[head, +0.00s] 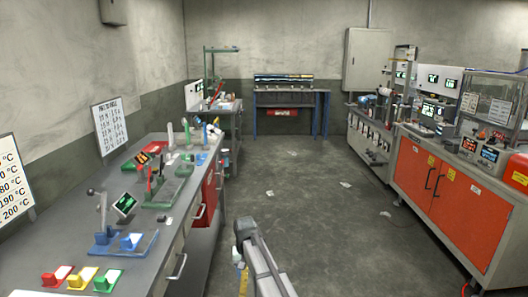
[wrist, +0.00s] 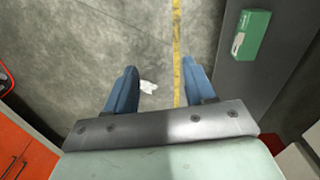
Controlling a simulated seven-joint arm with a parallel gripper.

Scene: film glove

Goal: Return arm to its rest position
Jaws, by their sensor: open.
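My gripper (wrist: 157,88) is open and empty in the wrist view, with its two blue fingers spread apart above the grey concrete floor (wrist: 100,50). Nothing lies between the fingers except floor seen far below, with a white scrap (wrist: 148,87) and a yellow line on it. In the head view, part of my arm (head: 262,265) rises from the bottom edge in the aisle, to the right of the left workbench. The fingers cannot be made out in the head view.
A long grey workbench (head: 60,245) with coloured fixtures runs along the left. A cabinet with orange doors (head: 432,185) stands at the right. The aisle floor (head: 300,190) between is open, with a few paper scraps. In the wrist view, a green box (wrist: 250,35) is at upper right.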

